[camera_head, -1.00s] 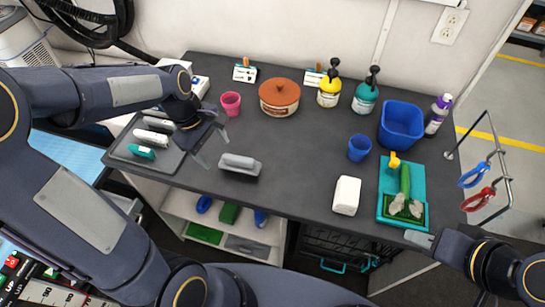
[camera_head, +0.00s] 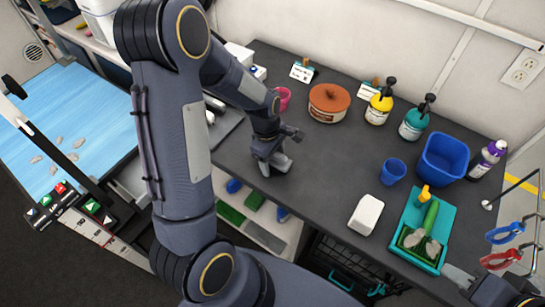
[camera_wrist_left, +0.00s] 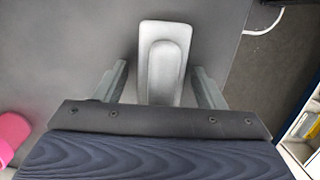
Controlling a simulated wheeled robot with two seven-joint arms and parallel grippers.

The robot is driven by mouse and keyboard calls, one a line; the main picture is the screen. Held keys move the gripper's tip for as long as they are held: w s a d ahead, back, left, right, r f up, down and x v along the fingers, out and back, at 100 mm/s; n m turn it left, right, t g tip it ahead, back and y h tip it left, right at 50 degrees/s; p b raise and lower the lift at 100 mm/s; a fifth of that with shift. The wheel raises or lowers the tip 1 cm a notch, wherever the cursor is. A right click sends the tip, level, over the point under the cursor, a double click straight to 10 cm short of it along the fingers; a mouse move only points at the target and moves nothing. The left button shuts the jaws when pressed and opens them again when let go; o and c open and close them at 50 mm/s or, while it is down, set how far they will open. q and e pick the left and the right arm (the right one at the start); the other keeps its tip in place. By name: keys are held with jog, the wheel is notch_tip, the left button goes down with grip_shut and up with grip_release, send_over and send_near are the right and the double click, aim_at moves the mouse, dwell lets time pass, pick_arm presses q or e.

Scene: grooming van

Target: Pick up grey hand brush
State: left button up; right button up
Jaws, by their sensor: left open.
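The grey hand brush (camera_head: 284,163) lies on the dark worktop near its front edge, partly hidden by my left gripper in the head view. In the left wrist view the brush (camera_wrist_left: 164,62) shows its pale grey handle and back between the fingers. My left gripper (camera_head: 273,162) is open and directly over the brush; in the left wrist view its fingers (camera_wrist_left: 160,80) stand one on each side, with small gaps. My right gripper (camera_head: 456,277) shows only in part at the bottom right, beside the teal tray; its jaw state is unclear.
A pink cup (camera_head: 284,96) and a brown lidded pot (camera_head: 328,103) stand behind my left gripper. A white block (camera_head: 366,214), blue cup (camera_head: 393,171), blue bin (camera_head: 443,158) and teal tray (camera_head: 446,217) are to the right. The worktop's middle is clear.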

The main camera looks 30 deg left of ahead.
pick_arm(q)
jog(key=c, duration=1.1)
jog(key=shift+r, duration=0.15)
jog(key=shift+r, duration=0.3)
notch_tip(320, 180, up, 2)
jog(key=shift+r, duration=0.25)
jog(key=s+a+r, duration=0.1)
jog(key=s+r, duration=0.2)
jog(key=s, duration=0.1)
jog(key=s+a+r, duration=0.1)
jog(key=s+r, duration=0.2)
jog(key=s, duration=0.2)
jog(key=s+a+r+b, duration=0.1)
jog(key=s+r, duration=0.2)
jog(key=s, duration=0.1)
jog(key=shift+s+a+r, duration=0.25)
jog(key=shift+s+r, duration=0.05)
jog(key=shift+s, duration=0.05)
jog(key=o, duration=0.4)
jog(key=shift+c, duration=1.3)
